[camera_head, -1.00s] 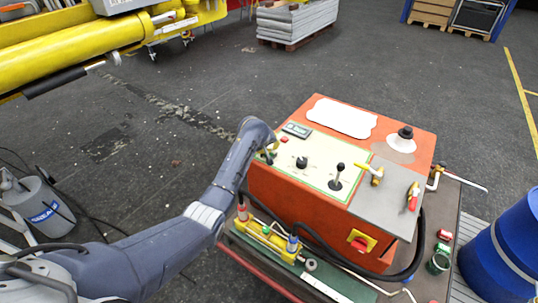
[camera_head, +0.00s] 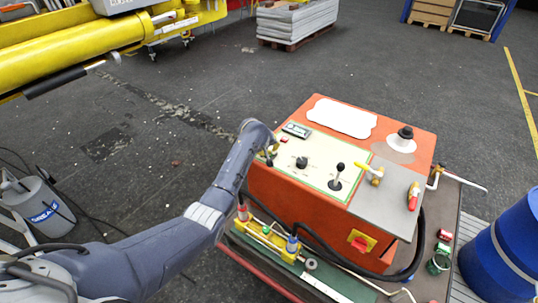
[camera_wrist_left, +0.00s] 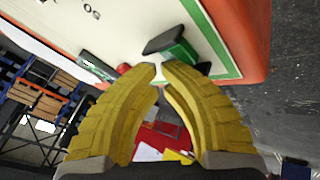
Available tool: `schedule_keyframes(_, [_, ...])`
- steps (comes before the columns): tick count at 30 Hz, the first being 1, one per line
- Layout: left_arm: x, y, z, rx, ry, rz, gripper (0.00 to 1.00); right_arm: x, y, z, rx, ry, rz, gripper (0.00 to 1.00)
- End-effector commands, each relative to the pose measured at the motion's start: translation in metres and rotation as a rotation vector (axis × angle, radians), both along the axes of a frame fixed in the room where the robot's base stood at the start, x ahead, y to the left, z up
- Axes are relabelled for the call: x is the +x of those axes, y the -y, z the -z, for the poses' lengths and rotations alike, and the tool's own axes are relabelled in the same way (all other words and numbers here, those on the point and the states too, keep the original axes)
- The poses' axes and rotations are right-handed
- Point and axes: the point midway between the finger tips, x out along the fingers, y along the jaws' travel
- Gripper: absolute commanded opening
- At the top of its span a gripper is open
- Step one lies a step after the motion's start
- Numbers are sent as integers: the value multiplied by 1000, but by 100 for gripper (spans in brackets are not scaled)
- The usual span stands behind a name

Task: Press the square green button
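The orange control box (camera_head: 275,190) stands on a cart with a cream panel (camera_head: 315,160) on its top. My left gripper (camera_head: 268,158) is at the panel's left edge and is mostly hidden by my wrist. In the left wrist view its yellow fingers (camera_wrist_left: 160,68) are drawn together at the tips with little gap. A square green button with a black top (camera_wrist_left: 175,48) lies just beyond the tips, near the panel's corner. Whether they touch cannot be told. The button is hidden in the head view. My right gripper is not in view.
A small red button (camera_head: 284,140) and a grey display (camera_head: 296,130) are on the panel. Black joysticks (camera_head: 336,178) and a yellow-handled valve (camera_head: 372,173) stand to the right. A blue barrel (camera_head: 505,245) is at right. Open floor lies behind the box.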

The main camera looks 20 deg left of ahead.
Motion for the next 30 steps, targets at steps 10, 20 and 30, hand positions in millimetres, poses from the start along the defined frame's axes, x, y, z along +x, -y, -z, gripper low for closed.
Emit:
schedule_keyframes(10, [-1, 0, 3, 0, -2, 0, 0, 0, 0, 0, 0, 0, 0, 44])
schedule_keyframes(20, [0, 1, -2, 0, -1, 0, 0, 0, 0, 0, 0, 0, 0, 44])
schedule_keyframes(30, [0, 0, -16, 0, -1, -1, 0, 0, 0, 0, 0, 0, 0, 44])
